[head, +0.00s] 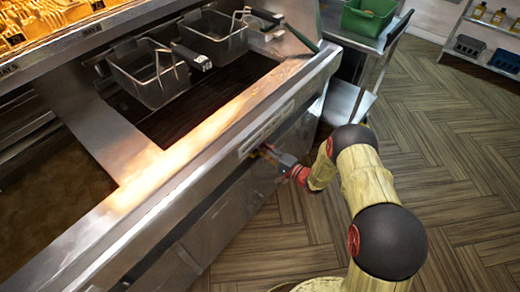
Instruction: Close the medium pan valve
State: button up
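The frying range (215,165) has a steel front panel that runs diagonally across the head view. My gripper (268,153) is at this front panel, just below the raised edge with the long label strip. Its fingers are small and dark here, so I cannot tell whether they are open or shut. A small patch of yellow and red shows at the fingertips, too small to identify. The medium pan valve cannot be made out; it may be hidden behind the gripper or in the shade under the edge.
Two wire fry baskets (150,82) hang over the dark fryer well. A wide pan (45,200) lies at the left. A steel cart (362,40) with a green bin (368,17) stands beyond the range. Wooden floor (450,140) is open at the right.

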jog(key=shift+d, duration=0.1)
jog(key=v, duration=1.2)
dwell(0.4)
